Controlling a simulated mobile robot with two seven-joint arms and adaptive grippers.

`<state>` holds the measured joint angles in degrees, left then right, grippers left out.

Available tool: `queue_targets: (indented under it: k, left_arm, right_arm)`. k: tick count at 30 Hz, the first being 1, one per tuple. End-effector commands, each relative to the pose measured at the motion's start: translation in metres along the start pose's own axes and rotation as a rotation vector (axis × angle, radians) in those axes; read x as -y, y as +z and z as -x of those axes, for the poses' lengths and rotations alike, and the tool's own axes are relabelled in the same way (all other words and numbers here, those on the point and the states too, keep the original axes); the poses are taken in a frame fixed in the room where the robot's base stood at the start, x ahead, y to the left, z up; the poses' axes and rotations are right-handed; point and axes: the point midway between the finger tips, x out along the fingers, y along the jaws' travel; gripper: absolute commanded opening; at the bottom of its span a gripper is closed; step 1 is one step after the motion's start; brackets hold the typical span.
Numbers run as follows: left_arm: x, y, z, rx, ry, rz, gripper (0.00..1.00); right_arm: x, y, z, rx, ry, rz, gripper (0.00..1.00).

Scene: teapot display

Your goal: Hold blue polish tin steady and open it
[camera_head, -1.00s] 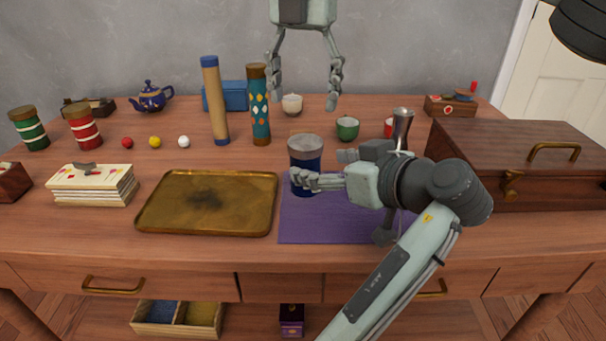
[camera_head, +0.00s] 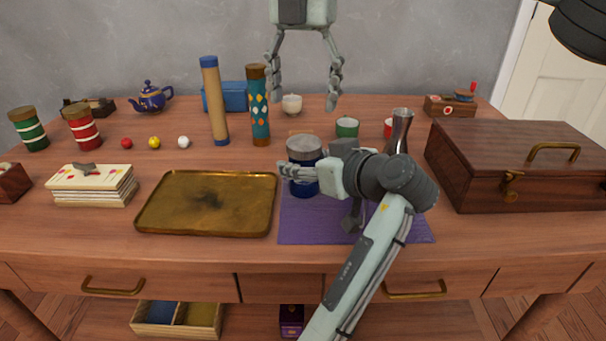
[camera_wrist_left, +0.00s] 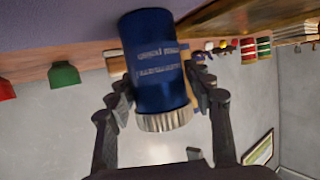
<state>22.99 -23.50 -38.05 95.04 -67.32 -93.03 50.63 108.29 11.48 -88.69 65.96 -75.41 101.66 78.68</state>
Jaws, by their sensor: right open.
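The blue polish tin (camera_head: 304,186) stands upright at the back left edge of the purple mat (camera_head: 310,226), its grey lid (camera_head: 303,146) on top. My left gripper (camera_head: 285,172) is low at the tin, one finger crossing in front of its body below the lid. In the left wrist view the tin (camera_wrist_left: 158,65) is between the two spread fingers (camera_wrist_left: 160,95), with its ridged lid (camera_wrist_left: 165,121) toward the palm side. Narrow gaps seem to show beside it; firm contact cannot be seen. My right gripper (camera_head: 305,95) hangs open and empty above the table's back.
A brass tray (camera_head: 160,222) lies left of the mat. A wooden case (camera_head: 530,165) stands at right. A metal vase (camera_head: 401,130), a green cup (camera_head: 347,127) and a patterned tube (camera_head: 259,105) stand behind. The mat's front is clear.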

Motion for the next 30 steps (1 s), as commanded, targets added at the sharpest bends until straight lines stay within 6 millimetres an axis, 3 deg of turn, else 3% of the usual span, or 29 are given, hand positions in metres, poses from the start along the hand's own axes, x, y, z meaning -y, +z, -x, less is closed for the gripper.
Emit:
queue_targets:
  k: [1, 11, 17, 30]
  left_arm:
    - [0.0004, 0.0, -0.0001, 0.0, -0.001, 0.0, 0.41]
    - [0.0005, 0.0, -0.0001, 0.0, -0.002, 0.0, 0.0]
    - [0.0005, 0.0001, -0.0002, 0.0, -0.002, 0.0, 0.0]
    - [0.0006, 0.0001, -0.0003, 0.0, -0.002, 0.0, 0.0]
  right_arm:
    - [-0.0001, -0.0001, 0.0, 0.0, 0.0, 0.0, 0.7]
    - [-0.0001, -0.0001, 0.0, 0.0, 0.0, 0.0, 0.7]
    - [-0.0001, 0.0, 0.0, 0.0, 0.0, -0.059, 0.7]
    - [-0.0005, 0.0001, -0.0004, 0.0, 0.0, -0.722, 0.7]
